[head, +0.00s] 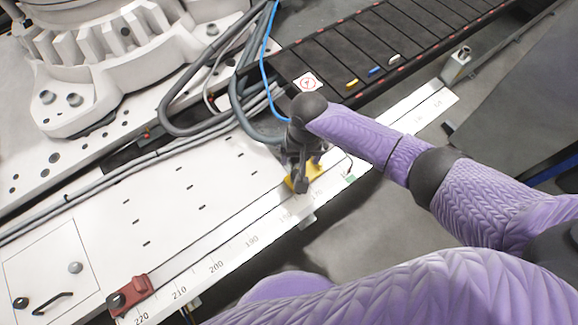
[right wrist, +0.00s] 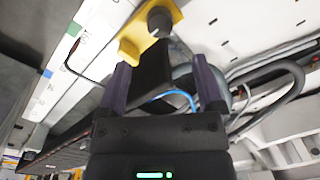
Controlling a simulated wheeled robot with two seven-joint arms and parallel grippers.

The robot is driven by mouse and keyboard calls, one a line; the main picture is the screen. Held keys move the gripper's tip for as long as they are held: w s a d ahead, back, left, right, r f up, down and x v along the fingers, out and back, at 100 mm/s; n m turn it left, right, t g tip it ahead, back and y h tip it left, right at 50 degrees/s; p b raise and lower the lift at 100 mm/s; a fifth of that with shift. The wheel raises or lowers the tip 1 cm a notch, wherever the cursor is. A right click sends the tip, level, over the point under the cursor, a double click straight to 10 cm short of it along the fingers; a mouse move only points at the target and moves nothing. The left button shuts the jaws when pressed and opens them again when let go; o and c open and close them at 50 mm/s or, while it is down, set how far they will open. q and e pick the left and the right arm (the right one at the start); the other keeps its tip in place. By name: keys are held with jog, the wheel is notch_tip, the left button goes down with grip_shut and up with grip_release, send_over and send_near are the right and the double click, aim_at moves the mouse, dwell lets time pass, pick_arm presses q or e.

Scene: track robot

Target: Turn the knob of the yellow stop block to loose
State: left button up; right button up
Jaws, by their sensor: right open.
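The yellow stop block (head: 311,172) sits on the white scale rail, partly hidden under my right gripper (head: 303,186). In the right wrist view the yellow stop block (right wrist: 134,46) shows with its dark round knob (right wrist: 160,19) on top. My right gripper (right wrist: 160,85) is open there, its two fingers apart with nothing held between them. The knob lies beyond the fingertips, apart from them. My left gripper is not in view.
A red stop block (head: 132,295) with a dark knob sits at the lower left of the scale rail (head: 228,258). Dark cables and a blue hose (head: 264,60) run behind my gripper. A black slatted track (head: 370,50) lies at the back.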

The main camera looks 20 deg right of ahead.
notch_tip(320, 180, down, 9)
jog(key=b, duration=0.5)
jog(key=shift+a+r+b, duration=0.15)
jog(key=shift+b, duration=0.2)
jog(key=shift+r, duration=0.2)
jog(key=shift+c, duration=0.9)
jog(key=c, duration=0.7)
grip_shut()
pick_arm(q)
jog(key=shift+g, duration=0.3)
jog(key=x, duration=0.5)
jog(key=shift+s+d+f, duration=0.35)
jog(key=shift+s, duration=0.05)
